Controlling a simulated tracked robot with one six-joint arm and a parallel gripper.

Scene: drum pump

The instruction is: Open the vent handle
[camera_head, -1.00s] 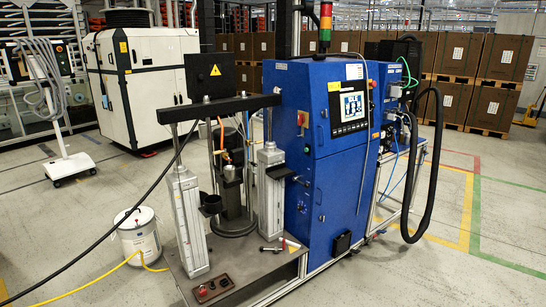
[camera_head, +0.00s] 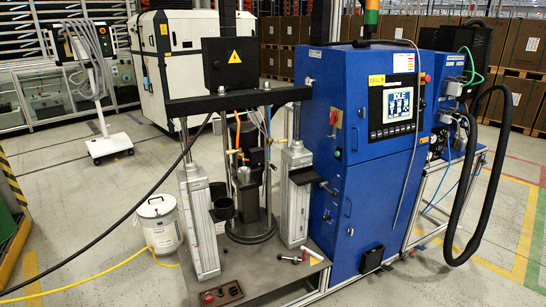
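The drum pump is a press frame with a black crossbar (camera_head: 240,101) on two grey cylinders, the left one (camera_head: 199,222) and the right one (camera_head: 294,195). Between them a dark follower plate (camera_head: 250,230) with a metal pump body (camera_head: 246,188) stands low over the base. A small lever with a red end (camera_head: 304,256) lies at the front right of the base plate. I cannot tell whether this is the vent handle, or whether it is open. A red switch handle (camera_head: 337,116) is on the blue cabinet (camera_head: 378,165). My gripper is not in view.
A control box with red buttons (camera_head: 221,293) is at the base's front edge. A white bucket (camera_head: 158,222) with a yellow hose (camera_head: 95,279) stands left. A black hose (camera_head: 125,217) crosses in front. A thick black hose loop (camera_head: 487,205) hangs right. Floor at the left front is mostly clear.

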